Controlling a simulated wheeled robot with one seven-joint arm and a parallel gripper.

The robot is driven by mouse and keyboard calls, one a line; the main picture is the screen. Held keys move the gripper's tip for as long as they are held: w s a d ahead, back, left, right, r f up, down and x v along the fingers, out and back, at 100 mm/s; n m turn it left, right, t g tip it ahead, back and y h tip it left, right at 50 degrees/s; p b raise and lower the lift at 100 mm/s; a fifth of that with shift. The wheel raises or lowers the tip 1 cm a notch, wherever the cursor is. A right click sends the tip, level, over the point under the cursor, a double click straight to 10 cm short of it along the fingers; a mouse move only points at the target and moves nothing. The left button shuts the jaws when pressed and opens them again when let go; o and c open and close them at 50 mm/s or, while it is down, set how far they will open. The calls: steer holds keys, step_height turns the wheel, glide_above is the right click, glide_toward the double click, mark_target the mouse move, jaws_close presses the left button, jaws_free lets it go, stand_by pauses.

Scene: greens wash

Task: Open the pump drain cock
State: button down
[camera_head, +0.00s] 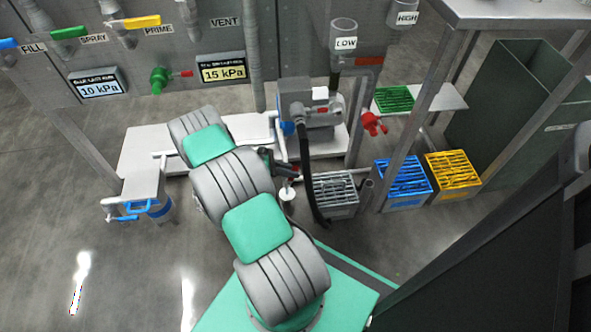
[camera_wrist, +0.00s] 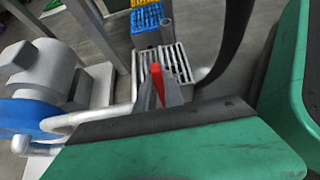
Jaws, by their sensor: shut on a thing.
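The pump drain cock's red handle (camera_wrist: 157,80) stands between my gripper's fingertips (camera_wrist: 161,93) in the wrist view, and my gripper is shut on it. In the head view my gripper (camera_head: 287,168) is just below the pump, with a small bit of red at its tip; the cock's body is mostly hidden there. The grey pump (camera_head: 312,112) with its blue part stands on a pale base behind my gripper. It also shows at the left of the wrist view as a grey motor (camera_wrist: 40,70).
A black hose (camera_head: 306,172) hangs close to the right of my gripper. A grey grated drain box (camera_head: 334,207) stands right of it, then blue (camera_head: 403,187) and yellow (camera_head: 453,172) crates.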

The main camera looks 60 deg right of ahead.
steer(key=shift+w+a, duration=0.1)
steer(key=shift+w, duration=0.05)
stand_by(0.3)
steer(key=c, duration=1.4)
jaws_free()
steer(key=shift+c, duration=0.2)
steer(key=p+v, duration=0.2)
steer(key=v, duration=0.5)
steer(key=shift+w+a, duration=0.25)
steer(key=shift+w, duration=0.05)
